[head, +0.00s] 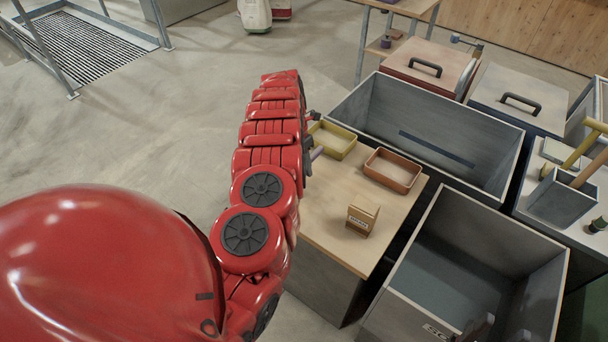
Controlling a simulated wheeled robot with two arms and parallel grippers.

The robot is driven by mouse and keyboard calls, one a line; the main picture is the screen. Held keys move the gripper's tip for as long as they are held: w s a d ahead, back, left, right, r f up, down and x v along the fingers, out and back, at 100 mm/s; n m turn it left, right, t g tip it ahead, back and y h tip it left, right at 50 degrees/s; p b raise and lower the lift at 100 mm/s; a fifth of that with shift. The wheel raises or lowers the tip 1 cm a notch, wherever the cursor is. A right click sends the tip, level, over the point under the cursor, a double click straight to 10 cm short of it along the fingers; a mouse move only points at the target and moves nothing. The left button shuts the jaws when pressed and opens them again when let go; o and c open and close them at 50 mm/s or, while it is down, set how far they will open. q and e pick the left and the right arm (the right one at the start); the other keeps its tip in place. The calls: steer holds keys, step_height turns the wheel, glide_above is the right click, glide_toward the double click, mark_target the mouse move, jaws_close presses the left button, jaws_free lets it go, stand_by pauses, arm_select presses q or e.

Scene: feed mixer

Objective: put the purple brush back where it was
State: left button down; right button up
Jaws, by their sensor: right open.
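A small purple piece (317,153), which looks like part of the purple brush, shows at the left edge of the wooden-topped cabinet (330,218), just below the yellow tray (333,140). The rest of it is hidden behind my red arm, and I cannot tell what it rests on. My right gripper (309,132) is open. Only small dark parts of it show beside the arm, close to the yellow tray and the purple piece. I cannot tell whether it touches either. My left gripper is not in view.
A brown tray (392,171) and a small labelled box (362,215) stand on the cabinet top. Large open grey bins (438,128) lie to its right, with lidded bins (432,66) behind. A shelf table (399,8) stands at the back.

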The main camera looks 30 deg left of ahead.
arm_select(q)
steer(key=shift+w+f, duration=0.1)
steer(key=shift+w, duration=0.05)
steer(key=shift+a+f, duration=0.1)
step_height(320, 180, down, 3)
steer(key=shift+p, duration=0.3)
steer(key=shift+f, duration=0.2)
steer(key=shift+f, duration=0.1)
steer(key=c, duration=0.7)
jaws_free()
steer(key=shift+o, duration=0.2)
